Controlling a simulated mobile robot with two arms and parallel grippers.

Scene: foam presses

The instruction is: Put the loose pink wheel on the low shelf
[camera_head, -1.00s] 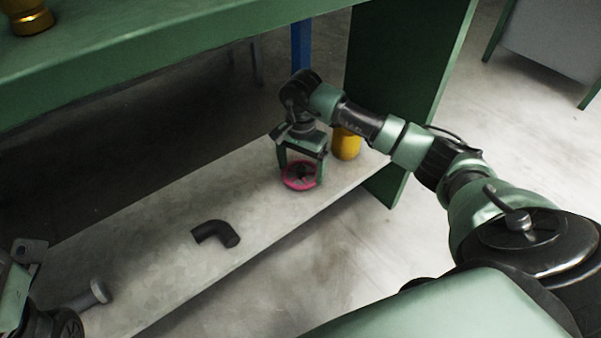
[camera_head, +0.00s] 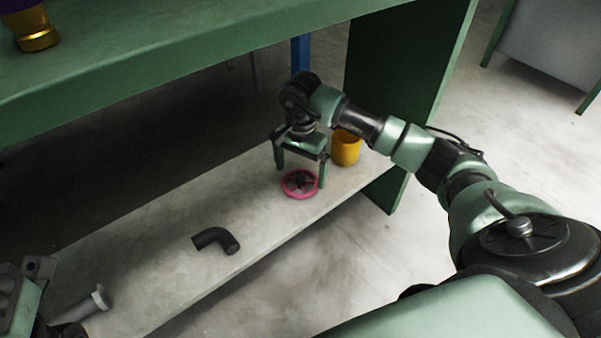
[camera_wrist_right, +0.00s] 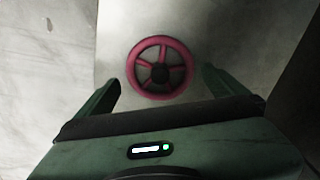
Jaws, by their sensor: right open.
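The pink wheel (camera_head: 300,184), with spokes and a dark hub, lies flat on the low grey shelf (camera_head: 165,215) under the green bench. My right gripper (camera_head: 301,174) is open just above the wheel, its fingers apart and clear of it. In the right wrist view the wheel (camera_wrist_right: 161,67) shows whole, ahead of the two spread fingers (camera_wrist_right: 158,88), with nothing held. My left gripper is only partly in view at the lower left (camera_head: 28,295); its fingertips cannot be made out.
A yellow cup (camera_head: 346,148) stands on the shelf just behind the right gripper. A black elbow pipe (camera_head: 216,240) and a grey bolt-like part (camera_head: 85,307) lie further left. The green bench top (camera_head: 180,60) overhangs the shelf, with a gold-based object (camera_head: 36,36) on it.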

